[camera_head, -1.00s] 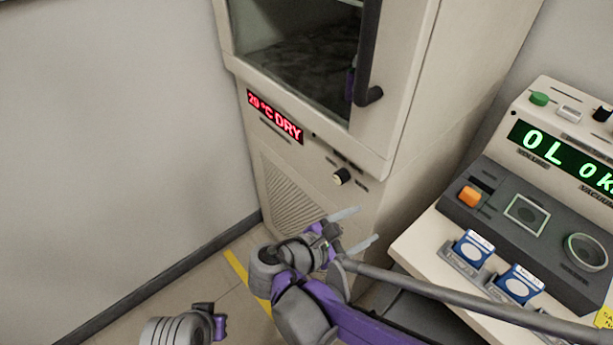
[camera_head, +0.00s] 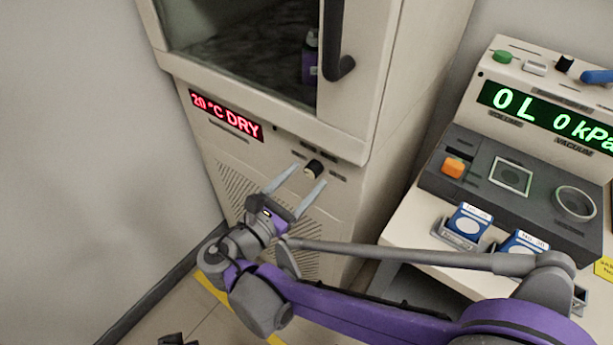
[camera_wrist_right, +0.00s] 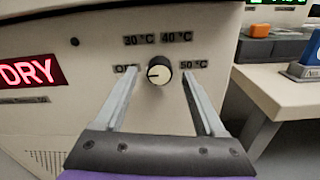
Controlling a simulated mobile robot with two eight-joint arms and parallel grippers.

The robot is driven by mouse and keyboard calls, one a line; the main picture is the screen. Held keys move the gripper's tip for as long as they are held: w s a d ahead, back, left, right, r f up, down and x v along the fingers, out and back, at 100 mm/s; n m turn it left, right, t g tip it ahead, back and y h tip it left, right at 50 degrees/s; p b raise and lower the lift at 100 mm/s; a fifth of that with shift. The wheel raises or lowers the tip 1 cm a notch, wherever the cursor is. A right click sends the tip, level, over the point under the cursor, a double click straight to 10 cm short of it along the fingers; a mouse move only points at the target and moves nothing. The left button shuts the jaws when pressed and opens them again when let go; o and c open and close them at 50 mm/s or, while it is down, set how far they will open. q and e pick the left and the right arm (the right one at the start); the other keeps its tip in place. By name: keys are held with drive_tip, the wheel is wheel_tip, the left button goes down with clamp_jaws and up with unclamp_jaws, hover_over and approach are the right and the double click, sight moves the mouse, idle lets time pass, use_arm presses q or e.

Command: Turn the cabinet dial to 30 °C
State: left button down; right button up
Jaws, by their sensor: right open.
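The cabinet (camera_head: 190,75) stands upright against the wall, with a red display (camera_head: 226,116) reading 20 °C DRY. Its dial (camera_head: 314,169) is a small round knob with a dark side and cream face. In the right wrist view the dial (camera_wrist_right: 158,72) has OFF at its left, 30 °C at upper left, 40 °C at upper right and 50 °C at right. Its mark appears to point left, towards OFF. My right gripper (camera_head: 311,175) is open, its fingers on either side of the dial, with gaps showing in the wrist view (camera_wrist_right: 160,73).
The cabinet's dark door handle (camera_head: 337,50) hangs above the dial. At right, a bench (camera_head: 405,230) carries a control console (camera_head: 450,135) and blue-and-white boxes (camera_head: 470,220). A purple item (camera_head: 310,58) shows behind the cabinet glass. Floor at lower left is clear.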

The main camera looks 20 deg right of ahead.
drive_tip(key=shift+x, duration=0.8)
clamp_jaws()
